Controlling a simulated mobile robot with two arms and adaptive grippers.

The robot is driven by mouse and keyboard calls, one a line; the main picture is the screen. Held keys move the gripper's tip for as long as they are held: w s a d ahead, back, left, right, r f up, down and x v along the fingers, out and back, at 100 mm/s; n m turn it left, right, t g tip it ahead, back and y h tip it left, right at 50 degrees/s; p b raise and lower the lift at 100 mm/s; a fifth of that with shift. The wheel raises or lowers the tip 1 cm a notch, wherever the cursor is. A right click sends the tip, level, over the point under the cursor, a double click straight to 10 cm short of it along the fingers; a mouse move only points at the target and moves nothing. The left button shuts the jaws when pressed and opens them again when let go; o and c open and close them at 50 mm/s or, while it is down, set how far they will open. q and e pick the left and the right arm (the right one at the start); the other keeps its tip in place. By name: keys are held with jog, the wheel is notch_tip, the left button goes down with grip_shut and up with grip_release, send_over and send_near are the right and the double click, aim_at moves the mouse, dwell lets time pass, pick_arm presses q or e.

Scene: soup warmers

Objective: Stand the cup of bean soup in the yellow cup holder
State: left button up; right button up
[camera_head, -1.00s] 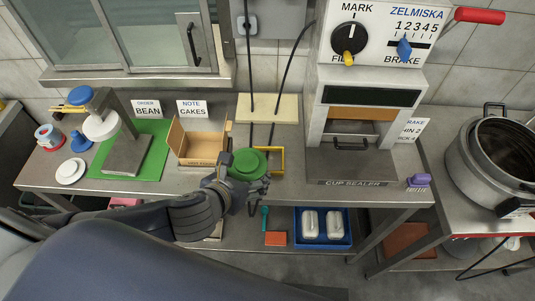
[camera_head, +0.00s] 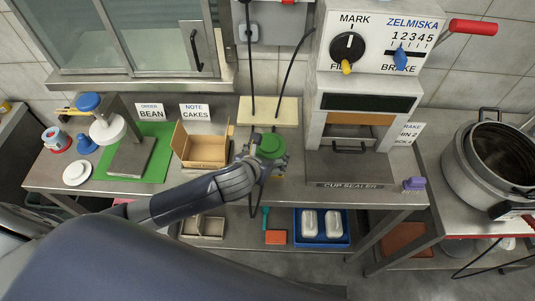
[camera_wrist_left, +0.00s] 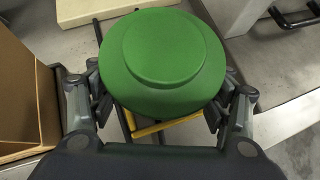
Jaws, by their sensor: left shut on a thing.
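A cup with a green lid (camera_head: 271,145) is held in my left gripper (camera_head: 266,157), over the counter to the right of the open cardboard box. In the left wrist view the round green lid (camera_wrist_left: 165,60) fills the middle, with the fingers of my left gripper (camera_wrist_left: 163,100) closed on both sides of it. Part of the yellow cup holder (camera_wrist_left: 165,126) shows beneath the cup; the lid hides most of it. I cannot tell whether the cup touches the holder. My right gripper is not in view.
The open cardboard box (camera_head: 205,148) stands just left of the gripper. The cup sealer (camera_head: 350,168) stands to the right, and a pale board (camera_head: 268,111) lies behind. A blue tray (camera_head: 322,243) is on the lower shelf.

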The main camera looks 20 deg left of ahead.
pick_arm(q)
jog(key=o, duration=0.8)
jog(key=shift+f, duration=0.1)
jog(key=v, duration=1.2)
jog(key=shift+b, duration=0.35)
